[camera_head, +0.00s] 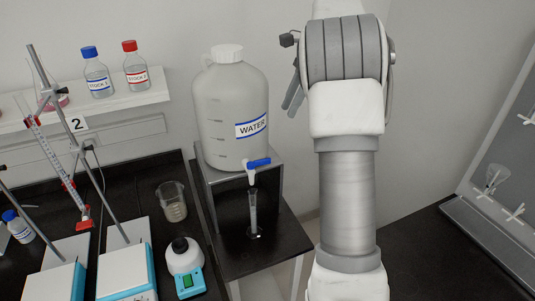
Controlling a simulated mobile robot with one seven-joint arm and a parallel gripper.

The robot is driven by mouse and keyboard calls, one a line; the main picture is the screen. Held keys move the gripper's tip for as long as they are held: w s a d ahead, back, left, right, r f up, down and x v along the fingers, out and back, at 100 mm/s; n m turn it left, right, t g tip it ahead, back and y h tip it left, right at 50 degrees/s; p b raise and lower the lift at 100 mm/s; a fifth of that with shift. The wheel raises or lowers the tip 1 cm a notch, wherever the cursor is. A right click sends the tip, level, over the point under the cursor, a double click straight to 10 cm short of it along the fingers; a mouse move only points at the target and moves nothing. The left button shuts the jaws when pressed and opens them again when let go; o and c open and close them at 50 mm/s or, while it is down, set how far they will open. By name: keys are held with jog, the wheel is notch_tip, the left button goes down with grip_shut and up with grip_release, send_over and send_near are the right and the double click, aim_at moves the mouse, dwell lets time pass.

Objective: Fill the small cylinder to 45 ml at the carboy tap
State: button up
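The white carboy (231,110), labelled WATER, stands on a grey metal stand (240,185). Its tap (256,165) has a blue handle and sits low on the front. The small cylinder (253,210) stands upright on the black shelf (268,252) beneath the tap. Its fill level is too small to read. My gripper (289,95) is up to the right of the carboy, apart from the tap and the cylinder. Its dark fingers are partly hidden behind my arm, and I cannot make out the gap between them.
Burette stands (70,150) are farther left. Bottles (97,75) sit on a wall shelf. A dark bench (440,255) lies right of my arm.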

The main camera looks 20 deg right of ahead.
aim_at(266, 159)
jog(key=x, duration=1.5)
jog(key=shift+f, duration=0.35)
grip_shut()
